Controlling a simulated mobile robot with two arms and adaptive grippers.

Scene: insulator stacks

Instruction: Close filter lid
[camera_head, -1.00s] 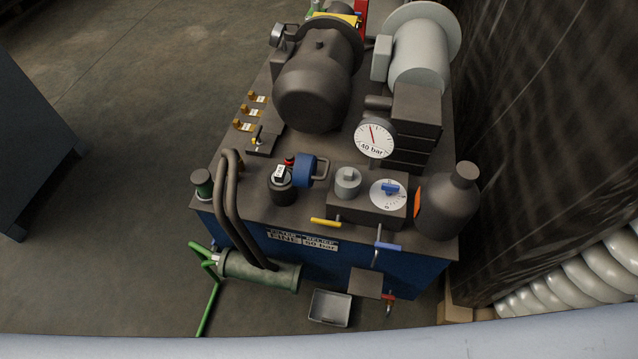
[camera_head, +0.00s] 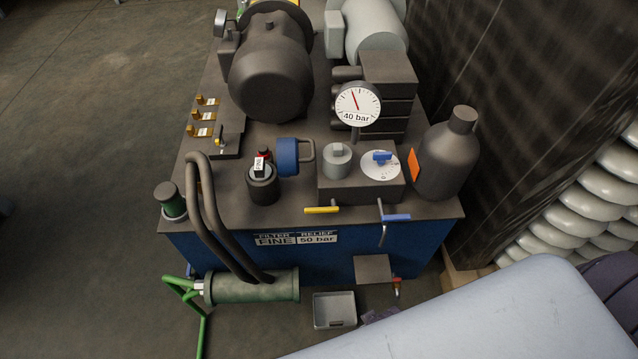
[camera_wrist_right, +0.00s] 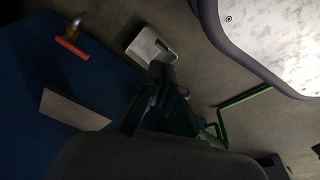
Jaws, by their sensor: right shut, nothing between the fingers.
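The filter housing (camera_head: 262,188) is a short black cylinder on top of the blue power unit, near its front edge. A part with a white label and a red piece show at its mouth. A blue lid (camera_head: 288,156) with a grey loop handle stands tipped up on its side at the housing's right, so the housing looks open. My right gripper is dark in the right wrist view (camera_wrist_right: 158,88), its fingers together and empty. It is low, in front of the unit and near a grey tray (camera_head: 334,309), well away from the lid. My left gripper is not in view.
A grey block with a knob (camera_head: 337,157) and a dial (camera_head: 381,165) is right of the lid. A pressure gauge (camera_head: 358,104) rises behind it. Bent dark pipes (camera_head: 207,215) stand left of the housing. Yellow (camera_head: 321,210) and blue levers (camera_head: 396,218) line the front edge.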

